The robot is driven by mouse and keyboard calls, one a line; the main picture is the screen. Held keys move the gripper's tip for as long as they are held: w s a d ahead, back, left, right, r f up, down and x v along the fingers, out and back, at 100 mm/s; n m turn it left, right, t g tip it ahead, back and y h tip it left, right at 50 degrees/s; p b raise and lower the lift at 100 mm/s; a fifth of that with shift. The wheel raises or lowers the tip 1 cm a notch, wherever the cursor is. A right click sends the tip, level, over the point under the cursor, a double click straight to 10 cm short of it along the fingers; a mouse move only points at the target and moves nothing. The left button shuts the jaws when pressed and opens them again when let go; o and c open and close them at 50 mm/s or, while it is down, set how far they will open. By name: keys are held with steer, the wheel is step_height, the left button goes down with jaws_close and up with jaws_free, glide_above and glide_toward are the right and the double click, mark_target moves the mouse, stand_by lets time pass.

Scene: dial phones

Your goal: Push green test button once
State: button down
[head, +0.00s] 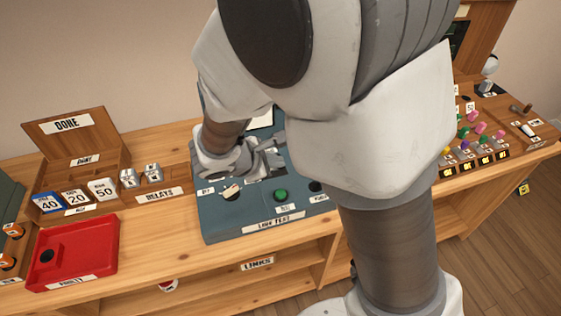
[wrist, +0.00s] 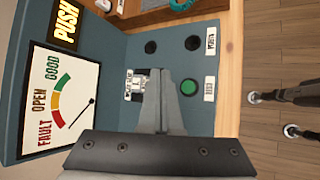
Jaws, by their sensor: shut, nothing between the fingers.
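The green test button (head: 280,195) is a round green cap with a dark surround on the blue-grey LINE TEST panel (head: 222,232). It also shows in the wrist view (wrist: 188,87), beside the TEST label. My gripper (head: 274,160) is over the panel behind the button; its fingers are shut and empty. In the wrist view the shut fingertips (wrist: 157,72) appear just left of the button, apart from it in the picture. Their exact height above the panel is unclear. A small silver piece (wrist: 138,82) sits at a labelled slot beside the fingertips, partly hidden by them.
Two black round sockets or knobs (wrist: 192,43) lie near the button. A gauge (wrist: 62,103) marked FAULT, OPEN and GOOD and a lit PUSH sign (wrist: 66,24) are on the panel. A red tray (head: 108,245) and a DELAYS row stand left. My arm hides the panel's right part.

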steer(key=shift+f, duration=0.1)
steer(key=b, duration=0.6)
glide_above(277, 195)
step_height(277, 195, down, 7)
steer(key=shift+r, duration=0.1)
steer(key=shift+f+b, duration=0.7)
steer(key=shift+f, duration=0.2)
steer(key=shift+f, duration=0.1)
stand_by(1.0)
steer(key=shift+f+b, duration=0.35)
steer(key=shift+b, duration=0.2)
steer(key=shift+f+b, duration=0.5)
steer(key=shift+b, duration=0.05)
stand_by(0.5)
steer(key=shift+r, duration=0.1)
steer(key=shift+r+p, duration=0.65)
steer(key=shift+r, duration=0.2)
steer(key=shift+r, duration=0.1)
